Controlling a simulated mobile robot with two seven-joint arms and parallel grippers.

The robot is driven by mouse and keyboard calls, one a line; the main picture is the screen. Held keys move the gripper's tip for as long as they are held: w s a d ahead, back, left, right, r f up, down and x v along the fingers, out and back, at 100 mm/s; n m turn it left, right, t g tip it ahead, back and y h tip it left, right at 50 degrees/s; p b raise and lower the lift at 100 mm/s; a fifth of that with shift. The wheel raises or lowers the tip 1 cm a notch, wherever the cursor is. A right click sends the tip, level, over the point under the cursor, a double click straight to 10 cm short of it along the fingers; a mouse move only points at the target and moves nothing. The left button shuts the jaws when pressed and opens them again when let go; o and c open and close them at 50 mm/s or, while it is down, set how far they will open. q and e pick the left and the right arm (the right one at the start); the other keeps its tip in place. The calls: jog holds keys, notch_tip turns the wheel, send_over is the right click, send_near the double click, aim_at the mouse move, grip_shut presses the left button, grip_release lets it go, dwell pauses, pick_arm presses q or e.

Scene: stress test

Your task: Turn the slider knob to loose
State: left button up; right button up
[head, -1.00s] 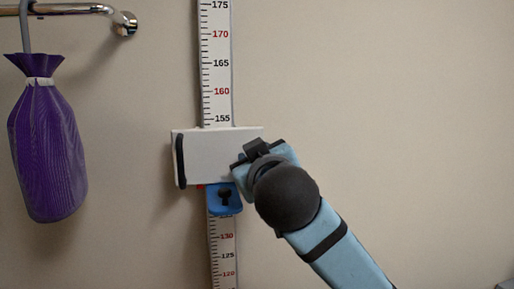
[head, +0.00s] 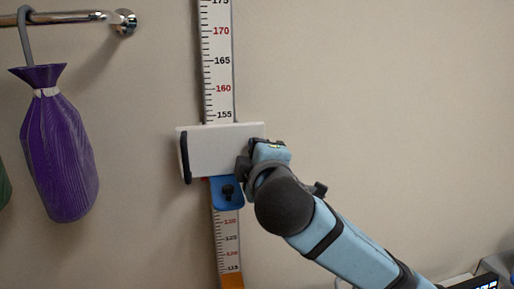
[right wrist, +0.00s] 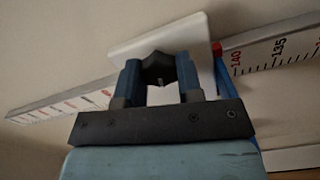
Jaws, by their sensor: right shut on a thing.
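The height slider is a white plate (head: 222,148) with a black edge strip, on a ruled white rail (head: 217,60). A blue tab with a small black screw (head: 228,190) hangs below it. In the right wrist view, the dark lobed knob (right wrist: 158,67) stands against the plate (right wrist: 190,35). My right gripper (right wrist: 160,82) is shut on this knob, with one blue finger on each side. In the head view, my right gripper (head: 246,166) is at the plate's right end and hides the knob. My left gripper is not in view.
A purple bag (head: 60,150) hangs from a chrome bar (head: 75,17) at the left. A dark device with a lit display (head: 484,284) shows at the bottom right corner. The wall to the right of the rail is clear.

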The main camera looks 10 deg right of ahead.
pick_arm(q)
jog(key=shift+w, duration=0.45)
pick_arm(e)
jog(key=shift+n, duration=1.2)
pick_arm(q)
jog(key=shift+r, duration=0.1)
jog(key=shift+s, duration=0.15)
pick_arm(e)
jog(key=o, duration=0.9)
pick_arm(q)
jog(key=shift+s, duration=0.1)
pick_arm(e)
jog(key=shift+s, duration=0.1)
